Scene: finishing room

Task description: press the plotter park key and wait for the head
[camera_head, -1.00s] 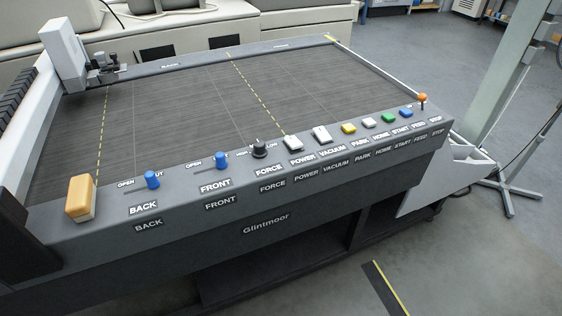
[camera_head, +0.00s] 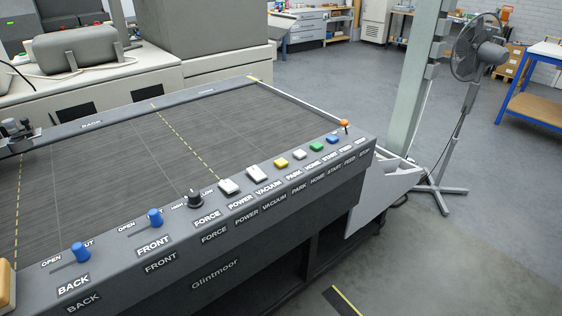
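The plotter (camera_head: 150,248) has a grey front rail with a row of labelled controls. The yellow key (camera_head: 281,163) lines up with the PARK label (camera_head: 293,176). The plotter head (camera_head: 17,135) shows only in part at the left edge, at the far side of the dark bed (camera_head: 120,150). Neither of my grippers is in view, and nothing touches the park key.
Beside the park key are a white vacuum switch (camera_head: 253,175) and a white home key (camera_head: 300,154). A green key (camera_head: 316,146), blue key (camera_head: 332,138) and orange-topped stop control (camera_head: 344,123) follow. A fan (camera_head: 474,55) stands right; grey floor is open.

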